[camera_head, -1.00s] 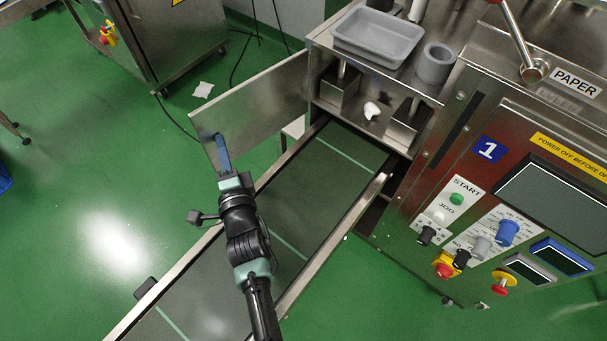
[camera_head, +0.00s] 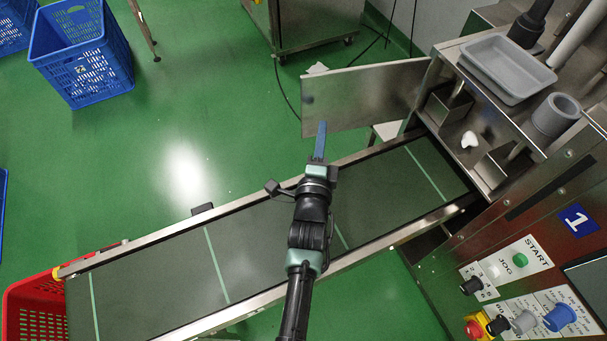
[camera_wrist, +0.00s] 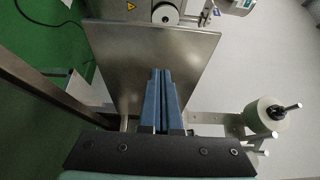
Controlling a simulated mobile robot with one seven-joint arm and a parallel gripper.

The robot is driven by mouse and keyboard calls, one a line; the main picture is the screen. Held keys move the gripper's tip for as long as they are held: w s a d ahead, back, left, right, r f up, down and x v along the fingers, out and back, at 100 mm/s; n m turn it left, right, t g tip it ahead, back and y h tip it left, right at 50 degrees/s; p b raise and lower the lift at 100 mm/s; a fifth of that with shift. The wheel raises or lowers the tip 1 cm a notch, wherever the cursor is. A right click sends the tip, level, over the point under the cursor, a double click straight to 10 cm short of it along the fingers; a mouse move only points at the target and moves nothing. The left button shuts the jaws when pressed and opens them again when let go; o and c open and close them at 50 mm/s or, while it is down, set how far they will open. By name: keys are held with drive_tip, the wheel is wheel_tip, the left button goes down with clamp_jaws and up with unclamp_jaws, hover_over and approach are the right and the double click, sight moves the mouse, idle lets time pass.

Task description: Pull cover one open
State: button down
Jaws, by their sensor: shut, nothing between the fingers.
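The cover, a flat steel panel (camera_head: 365,97), stands swung out from the machine's side, over the far edge of the conveyor. Its right end meets the machine body. My gripper (camera_head: 322,128) is shut and empty, with its blue fingers in front of the panel's left part. In the wrist view the panel (camera_wrist: 120,65) stands upright ahead, and my shut fingers (camera_wrist: 161,75) point at its face. I cannot tell whether the fingertips touch it.
The conveyor (camera_head: 270,235) runs beneath my arm. A red crate (camera_head: 30,305) is at its lower left end. The machine's front, with a START button (camera_head: 520,259), is at the right. A blue crate (camera_head: 85,60) stands on the open floor at upper left.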

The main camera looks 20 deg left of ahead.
drive_tip(key=s+a+p, duration=0.2)
drive_tip(key=s+p, duration=0.3)
drive_tip(key=s, duration=0.3)
drive_tip(key=shift+s+a+f, duration=0.15)
drive_tip(key=shift+s+a, duration=0.1)
drive_tip(key=shift+s, duration=0.05)
